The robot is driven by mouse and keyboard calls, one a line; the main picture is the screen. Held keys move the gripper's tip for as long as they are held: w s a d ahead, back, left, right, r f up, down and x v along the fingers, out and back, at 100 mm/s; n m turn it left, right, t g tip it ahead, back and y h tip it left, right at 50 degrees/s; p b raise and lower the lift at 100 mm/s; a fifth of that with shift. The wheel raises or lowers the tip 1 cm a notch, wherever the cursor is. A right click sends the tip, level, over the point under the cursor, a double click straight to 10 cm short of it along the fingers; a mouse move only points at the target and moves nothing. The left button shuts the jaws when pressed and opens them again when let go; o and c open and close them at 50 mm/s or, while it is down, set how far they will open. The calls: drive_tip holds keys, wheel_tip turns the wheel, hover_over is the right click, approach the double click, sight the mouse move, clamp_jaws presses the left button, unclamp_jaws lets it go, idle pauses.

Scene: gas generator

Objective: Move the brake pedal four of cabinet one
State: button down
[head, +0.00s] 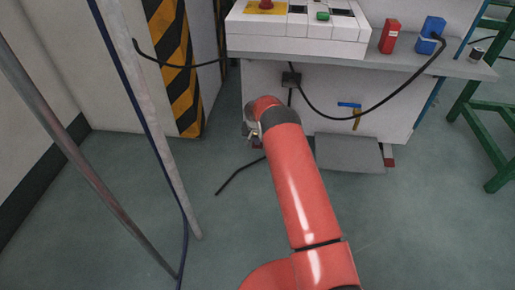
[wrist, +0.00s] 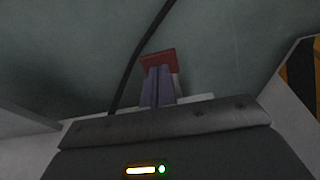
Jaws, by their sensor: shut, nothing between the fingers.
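In the wrist view my gripper (wrist: 157,80) is shut, its two purple-grey fingers side by side with nothing held between them. A small red pad (wrist: 159,57) shows at the fingertips; I cannot tell whether they touch it. It may be a brake pedal; no number is readable. A dark red piece (head: 389,157) shows low at the cabinet's right, beside a grey plate (head: 350,152) near the floor.
A black cable (wrist: 130,62) runs past the fingers in the wrist view. A blue-handled lever (head: 352,106) is on the cabinet front. A striped column (head: 175,65) and poles stand left; a green frame (head: 490,120) stands right. Open floor (head: 420,230) lies in front.

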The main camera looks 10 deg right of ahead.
sight(257, 147)
drive_tip(key=shift+w+f, duration=0.15)
drive_tip(key=shift+f, duration=0.35)
drive_tip(key=shift+s+x, duration=0.25)
drive_tip(key=shift+x, duration=0.85)
drive_tip(key=shift+s+x, duration=0.25)
drive_tip(key=shift+x, duration=0.85)
drive_tip(key=shift+a+f, duration=0.1)
drive_tip(key=shift+a, duration=0.05)
drive_tip(key=shift+s+a+r, duration=0.1)
drive_tip(key=shift+s+r, duration=0.1)
drive_tip(key=shift+r, duration=0.05)
drive_tip(key=p, duration=0.1)
drive_tip(key=s, duration=0.1)
drive_tip(key=s+p, duration=0.1)
drive_tip(key=shift+s+a+r+p, duration=0.25)
drive_tip(key=shift+a+r+p, duration=0.05)
drive_tip(key=shift+a, duration=0.1)
